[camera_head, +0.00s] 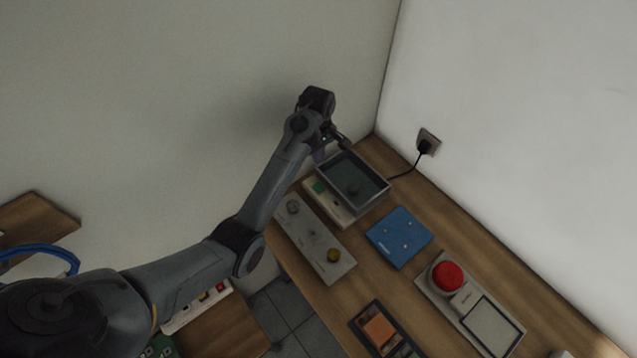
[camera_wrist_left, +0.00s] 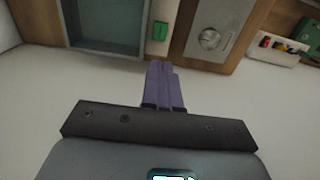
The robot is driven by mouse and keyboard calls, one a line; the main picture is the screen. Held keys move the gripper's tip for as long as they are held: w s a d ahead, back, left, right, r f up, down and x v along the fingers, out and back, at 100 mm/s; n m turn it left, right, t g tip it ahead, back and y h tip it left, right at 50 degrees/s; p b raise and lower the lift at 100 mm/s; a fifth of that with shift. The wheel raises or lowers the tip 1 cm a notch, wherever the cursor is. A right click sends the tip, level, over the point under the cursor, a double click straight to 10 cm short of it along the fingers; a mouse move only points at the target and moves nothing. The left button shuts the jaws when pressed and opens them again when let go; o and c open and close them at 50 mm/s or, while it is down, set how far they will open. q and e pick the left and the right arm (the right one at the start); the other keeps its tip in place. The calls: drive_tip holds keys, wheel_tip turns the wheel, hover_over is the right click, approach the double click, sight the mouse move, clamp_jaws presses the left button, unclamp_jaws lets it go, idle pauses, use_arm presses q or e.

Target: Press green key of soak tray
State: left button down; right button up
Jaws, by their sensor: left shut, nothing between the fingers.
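The soak tray (camera_head: 335,163) is a dark, grey-rimmed basin on a pale base at the far end of the wooden table; its basin (camera_wrist_left: 103,53) is also at the upper left of the left wrist view. The green key (camera_head: 318,187) is on the base, left of the basin, and shows clearly in the left wrist view (camera_wrist_left: 160,31). My left gripper (camera_head: 319,156) is at the tray's far left corner. Its purple fingers (camera_wrist_left: 162,66) are shut and empty. In the left wrist view their tips lie just below the key, with a visible gap. My right gripper is not in view.
A grey panel with knobs (camera_head: 313,237) lies in front of the tray. A blue board (camera_head: 399,237) and a red button (camera_head: 447,277) are to the right. A black cable (camera_head: 405,170) runs to the wall socket (camera_head: 428,141). Walls stand close behind.

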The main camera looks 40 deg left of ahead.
use_arm(q)
drive_tip(key=shift+f, duration=0.15)
approach(318, 187)
wheel_tip(318, 187, down, 7)
drive_tip(key=shift+s+r, duration=0.1)
idle(0.6)
